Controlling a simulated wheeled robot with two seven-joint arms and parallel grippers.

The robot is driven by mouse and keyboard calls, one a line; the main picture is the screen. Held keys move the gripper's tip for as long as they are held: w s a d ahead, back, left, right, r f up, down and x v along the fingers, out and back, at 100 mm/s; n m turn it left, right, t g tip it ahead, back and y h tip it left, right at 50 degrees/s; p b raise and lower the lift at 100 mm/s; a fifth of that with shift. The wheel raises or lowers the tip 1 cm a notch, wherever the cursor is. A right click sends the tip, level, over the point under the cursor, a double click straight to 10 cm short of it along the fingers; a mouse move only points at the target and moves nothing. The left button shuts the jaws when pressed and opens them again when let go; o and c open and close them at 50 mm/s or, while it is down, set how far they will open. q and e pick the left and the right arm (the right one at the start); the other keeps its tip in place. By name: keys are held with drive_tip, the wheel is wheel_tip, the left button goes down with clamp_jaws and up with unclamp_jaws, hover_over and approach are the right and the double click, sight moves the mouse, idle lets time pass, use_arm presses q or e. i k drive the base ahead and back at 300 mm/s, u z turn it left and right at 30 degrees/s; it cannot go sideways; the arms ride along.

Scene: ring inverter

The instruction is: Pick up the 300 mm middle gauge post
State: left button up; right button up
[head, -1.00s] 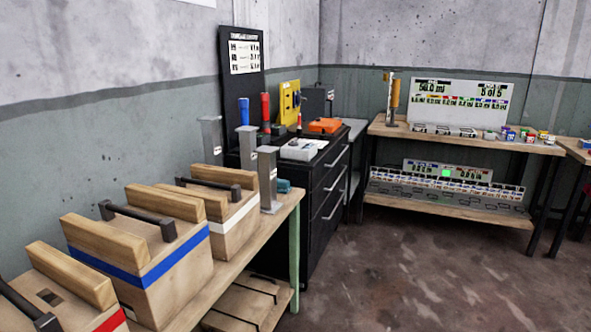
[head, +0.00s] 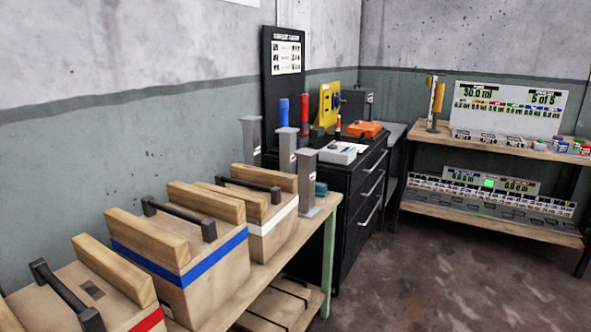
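Three grey gauge posts stand upright in a row at the far end of the wooden bench (head: 262,284). The back post (head: 251,136) is nearest the wall, the middle post (head: 287,148) is between the others, and the front post (head: 307,185) is nearest the bench's edge. Each has a flat square top. The middle post's lower part is hidden behind the white-striped wooden box and the front post. The small labels on the posts are too small to read. Neither of my grippers is in view.
Wooden boxes with dark handles, striped white (head: 274,228), blue (head: 190,268) and red (head: 112,292), fill the bench's near part. A black drawer cabinet (head: 352,205) stands beyond it. A shelf table (head: 520,150) is at the right. The floor (head: 430,280) in front is clear.

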sight(287, 135)
drive_tip(key=z, duration=0.95)
drive_tip(key=i, duration=1.1)
